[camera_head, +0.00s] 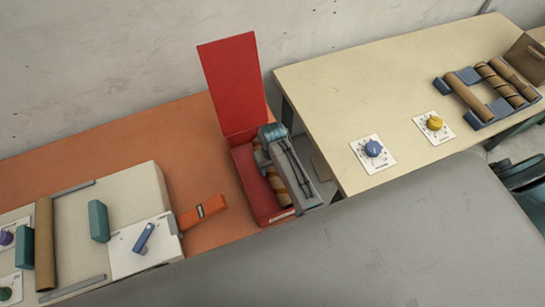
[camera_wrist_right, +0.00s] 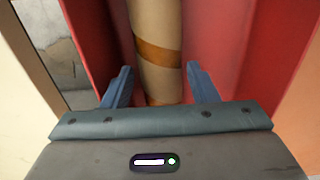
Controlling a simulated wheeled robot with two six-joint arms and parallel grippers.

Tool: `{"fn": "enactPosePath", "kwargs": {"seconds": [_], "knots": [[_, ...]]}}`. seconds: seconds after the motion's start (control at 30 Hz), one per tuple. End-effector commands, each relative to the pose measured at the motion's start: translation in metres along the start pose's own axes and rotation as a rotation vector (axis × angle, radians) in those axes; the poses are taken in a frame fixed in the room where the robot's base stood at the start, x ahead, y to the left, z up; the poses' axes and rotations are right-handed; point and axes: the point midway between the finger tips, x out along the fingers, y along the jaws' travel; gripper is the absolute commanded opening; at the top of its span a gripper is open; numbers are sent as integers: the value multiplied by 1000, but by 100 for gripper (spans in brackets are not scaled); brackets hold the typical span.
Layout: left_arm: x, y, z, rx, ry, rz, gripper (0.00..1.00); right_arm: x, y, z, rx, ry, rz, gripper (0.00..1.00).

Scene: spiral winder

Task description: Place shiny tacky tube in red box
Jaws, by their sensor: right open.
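The red box (camera_head: 233,80) stands with its lid up between the orange table and the pale table. A brown tube with a shiny orange-brown spiral band (camera_wrist_right: 158,50) lies inside it, partly hidden by my right arm in the head view. My right gripper (camera_wrist_right: 160,90) is open over the tube, one finger on each side of it, with no grip on it. In the head view my right gripper (camera_head: 270,145) is inside the box area. My left gripper is not in view.
A winder with a plain brown tube (camera_head: 45,245) and a blue lever (camera_head: 144,237) stands at left. An orange handle (camera_head: 202,211) sits near the box. On the pale table are a blue knob (camera_head: 373,148), a yellow knob (camera_head: 435,123) and a rack of several tubes (camera_head: 466,98).

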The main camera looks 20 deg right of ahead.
Motion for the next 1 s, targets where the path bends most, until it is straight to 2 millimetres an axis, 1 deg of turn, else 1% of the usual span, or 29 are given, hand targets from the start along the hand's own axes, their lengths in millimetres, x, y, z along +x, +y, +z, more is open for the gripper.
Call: {"fn": "enactPosePath", "kwargs": {"seconds": [0.03, 0.3, 0.4, 0.5, 0.6, 0.7, 1.0], "knots": [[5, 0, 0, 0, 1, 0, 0, -7, 0, -1, 1, 5, -1, 53], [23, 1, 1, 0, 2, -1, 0, -62, 0, -1, 1, 5, 0, 53], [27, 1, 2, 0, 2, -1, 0, -79, 0, 0, 1, 4, -1, 53], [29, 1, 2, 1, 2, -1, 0, -91, 0, -1, 1, 4, -1, 53], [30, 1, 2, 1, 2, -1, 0, -98, 0, 0, 1, 2, -1, 53], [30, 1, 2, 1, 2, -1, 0, -100, 0, 0, 1, 1, 0, 53], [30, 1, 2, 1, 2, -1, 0, -99, 1, 2, 2, 1, 1, 53]]}}
